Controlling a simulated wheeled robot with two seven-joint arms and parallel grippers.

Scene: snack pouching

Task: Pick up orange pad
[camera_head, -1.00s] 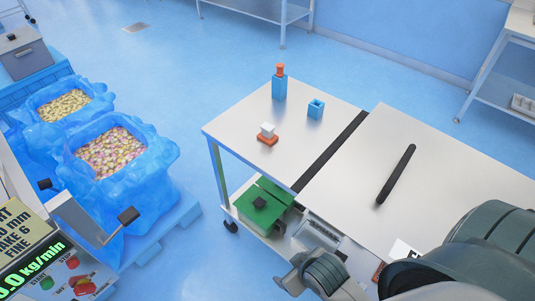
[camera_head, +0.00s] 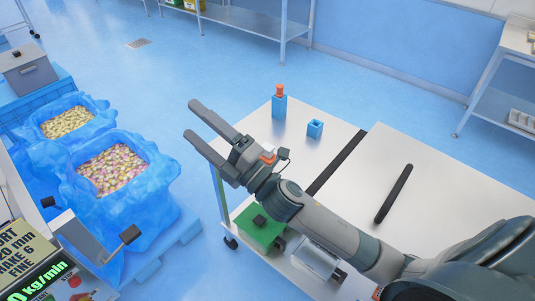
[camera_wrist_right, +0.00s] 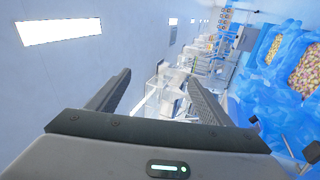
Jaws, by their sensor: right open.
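The orange pad (camera_head: 268,158) lies on the metal table (camera_head: 338,140), mostly hidden behind my right wrist in the head view. A small white block (camera_head: 267,148) shows at its upper edge. My right gripper (camera_head: 191,120) is open, its fingers pointing to the upper left, past the table's left edge in the picture. The pad appears beside the wrist, not between the fingers. In the right wrist view the open fingers (camera_wrist_right: 158,76) have nothing between them, and I see no pad there. My left gripper is not in view.
A black bar (camera_head: 394,194) lies on the right part. Blue-lined bins (camera_head: 135,205) of sweets stand at the left.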

